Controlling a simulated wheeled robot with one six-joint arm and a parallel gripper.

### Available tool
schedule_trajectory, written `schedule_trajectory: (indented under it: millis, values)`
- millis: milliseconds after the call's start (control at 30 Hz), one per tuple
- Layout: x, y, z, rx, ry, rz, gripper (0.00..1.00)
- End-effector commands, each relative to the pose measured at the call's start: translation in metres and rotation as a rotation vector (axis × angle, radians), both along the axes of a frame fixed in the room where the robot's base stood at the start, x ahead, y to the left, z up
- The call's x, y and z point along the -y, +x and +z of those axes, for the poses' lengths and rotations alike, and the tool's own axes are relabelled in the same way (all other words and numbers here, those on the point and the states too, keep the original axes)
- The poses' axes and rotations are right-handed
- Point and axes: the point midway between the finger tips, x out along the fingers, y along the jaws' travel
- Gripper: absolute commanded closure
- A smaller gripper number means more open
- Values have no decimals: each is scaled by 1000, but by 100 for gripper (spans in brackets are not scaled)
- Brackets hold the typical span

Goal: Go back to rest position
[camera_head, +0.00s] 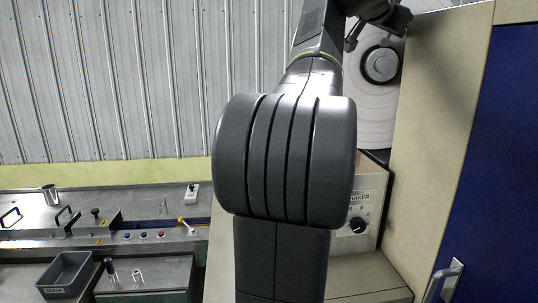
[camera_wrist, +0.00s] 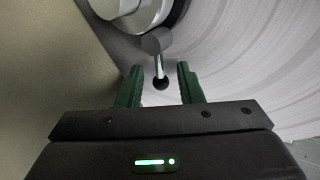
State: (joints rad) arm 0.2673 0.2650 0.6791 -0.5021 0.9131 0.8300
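My gripper (camera_wrist: 159,68) is open in the wrist view, with its two green fingers apart. A small grey lever (camera_wrist: 157,55) with a dark round end lies in the gap between the fingertips. I see a gap on both sides of it, but cannot tell its depth relative to the fingers. The lever is close to a round metal hub (camera_wrist: 140,12) on a large pale disc (camera_wrist: 245,60). In the head view, the disc and its hub (camera_head: 380,65) are at the upper right. My arm fills the middle there, and my fingers cannot be made out.
A beige machine panel (camera_head: 430,130) stands right of the disc, beside a blue door (camera_head: 505,170) with a metal handle (camera_head: 443,280). A control knob (camera_head: 357,225) is below the disc.

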Motion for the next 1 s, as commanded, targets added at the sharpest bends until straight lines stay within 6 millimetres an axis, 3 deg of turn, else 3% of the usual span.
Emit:
schedule_trajectory:
  millis: [300,1000]
  values:
    - [-3,-5,1,5,41,2,67]
    - [-83,-106,31,7,38,3,67]
